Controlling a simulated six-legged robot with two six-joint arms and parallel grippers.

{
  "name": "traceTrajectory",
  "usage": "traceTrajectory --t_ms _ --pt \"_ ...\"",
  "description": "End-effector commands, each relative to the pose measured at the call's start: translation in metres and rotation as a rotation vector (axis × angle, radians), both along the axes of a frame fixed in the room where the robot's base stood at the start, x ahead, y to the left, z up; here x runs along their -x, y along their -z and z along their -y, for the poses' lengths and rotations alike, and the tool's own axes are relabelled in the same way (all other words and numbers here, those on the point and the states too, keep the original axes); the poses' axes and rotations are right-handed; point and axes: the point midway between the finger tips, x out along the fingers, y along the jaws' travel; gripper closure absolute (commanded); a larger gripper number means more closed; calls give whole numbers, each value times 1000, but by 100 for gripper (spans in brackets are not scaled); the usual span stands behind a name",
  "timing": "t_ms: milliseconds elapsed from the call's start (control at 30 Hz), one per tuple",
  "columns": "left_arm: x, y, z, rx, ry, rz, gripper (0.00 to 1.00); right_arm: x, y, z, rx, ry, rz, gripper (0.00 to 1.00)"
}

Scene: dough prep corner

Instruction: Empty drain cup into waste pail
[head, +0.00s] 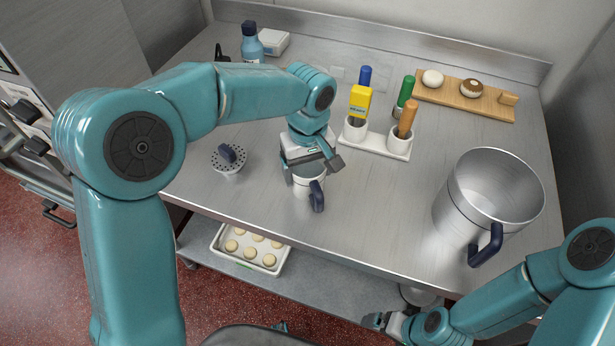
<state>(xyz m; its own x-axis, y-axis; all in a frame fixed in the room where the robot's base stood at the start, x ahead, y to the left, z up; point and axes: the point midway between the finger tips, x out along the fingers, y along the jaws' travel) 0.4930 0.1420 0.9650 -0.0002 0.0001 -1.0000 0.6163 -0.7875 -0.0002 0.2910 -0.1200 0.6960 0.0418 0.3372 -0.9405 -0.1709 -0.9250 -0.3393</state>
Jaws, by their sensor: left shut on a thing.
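The drain cup (308,188), a small pale cup with a dark blue handle, stands upright near the front edge of the steel counter in the head view. My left gripper (312,168) is over its top, shut on it, and hides most of the rim. I cannot see what is inside the cup. The waste pail (452,213) is a large open steel pail with a dark blue handle at the counter's right; the inside that shows looks empty. My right gripper (378,321) is low at the bottom, below the counter's front edge, away from both; its jaw state is unclear.
A perforated disc with a dark knob (228,158) sits left of the cup. A white holder (375,143) with colored-handled tools stands behind, between cup and pail. A wooden board (450,98) is at back right. A lower shelf holds a dough tray (268,266). Counter between cup and pail is clear.

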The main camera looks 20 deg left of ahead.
Motion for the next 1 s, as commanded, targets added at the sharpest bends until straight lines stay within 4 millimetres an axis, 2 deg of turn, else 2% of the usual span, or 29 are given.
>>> traceTrajectory --t_ms 67,233,700,1000 --pt "0 0 0 0 0 1 70 0 0 0 0 0 0 0" --pt "0 -5 0 0 0 1 70 0 -4 0 0 0 0 0" --pt "0 -41 0 0 0 1 70 0 -32 0 0 0 0 0" --pt "0 -40 0 0 0 1 70 0 -31 0 0 0 0 0"
